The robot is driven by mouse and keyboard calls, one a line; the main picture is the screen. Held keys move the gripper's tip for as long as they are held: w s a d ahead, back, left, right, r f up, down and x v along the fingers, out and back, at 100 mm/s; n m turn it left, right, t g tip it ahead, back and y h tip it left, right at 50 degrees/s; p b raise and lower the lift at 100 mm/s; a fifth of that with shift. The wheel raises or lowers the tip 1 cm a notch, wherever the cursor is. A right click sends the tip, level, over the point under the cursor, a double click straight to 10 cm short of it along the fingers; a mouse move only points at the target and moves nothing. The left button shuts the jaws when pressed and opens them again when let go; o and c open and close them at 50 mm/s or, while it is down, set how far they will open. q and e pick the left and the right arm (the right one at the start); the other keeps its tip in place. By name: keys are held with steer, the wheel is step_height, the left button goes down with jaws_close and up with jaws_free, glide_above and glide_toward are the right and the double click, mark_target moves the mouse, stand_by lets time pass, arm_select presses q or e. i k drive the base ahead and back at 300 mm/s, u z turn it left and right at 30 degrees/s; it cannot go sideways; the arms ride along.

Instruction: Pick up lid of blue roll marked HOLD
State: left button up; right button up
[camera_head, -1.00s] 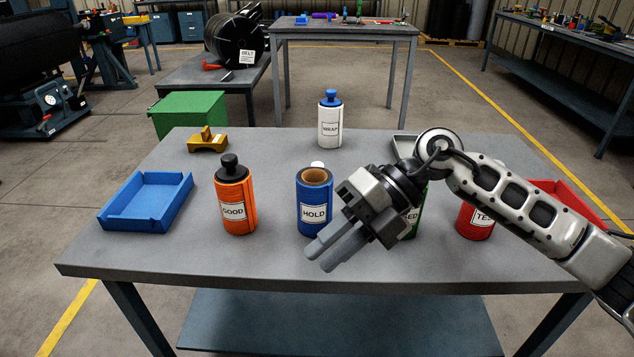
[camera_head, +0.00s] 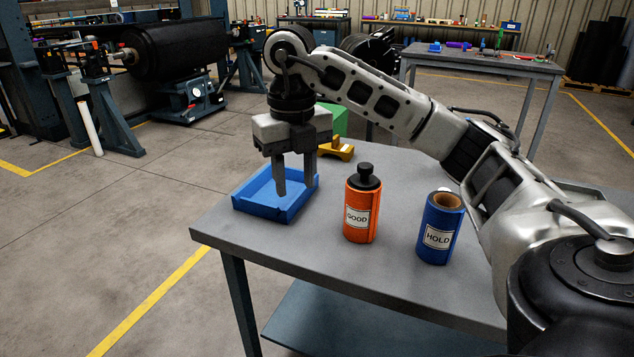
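The blue roll marked HOLD (camera_head: 439,238) stands upright on the grey table. Its top shows a bare brown core with no lid on it. A small whitish thing (camera_head: 446,189) shows partly behind the roll; I cannot tell what it is. My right gripper (camera_head: 296,190) points down above the blue tray, left of the roll and well apart from it. Its two fingers are apart with nothing seen between them. My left gripper is not in view.
An orange roll marked GOOD (camera_head: 361,212) with a black lid stands between the blue tray (camera_head: 262,215) and the blue roll. A yellow-brown holder (camera_head: 337,150) and a green box (camera_head: 334,118) are behind. My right arm hides the table's right part. The front left tabletop is clear.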

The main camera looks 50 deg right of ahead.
mark_target(444, 212)
steer(key=u, duration=1.7)
steer(key=k, duration=1.2)
steer(key=z, duration=1.85)
steer(key=i, duration=0.5)
steer(key=z, duration=0.1)
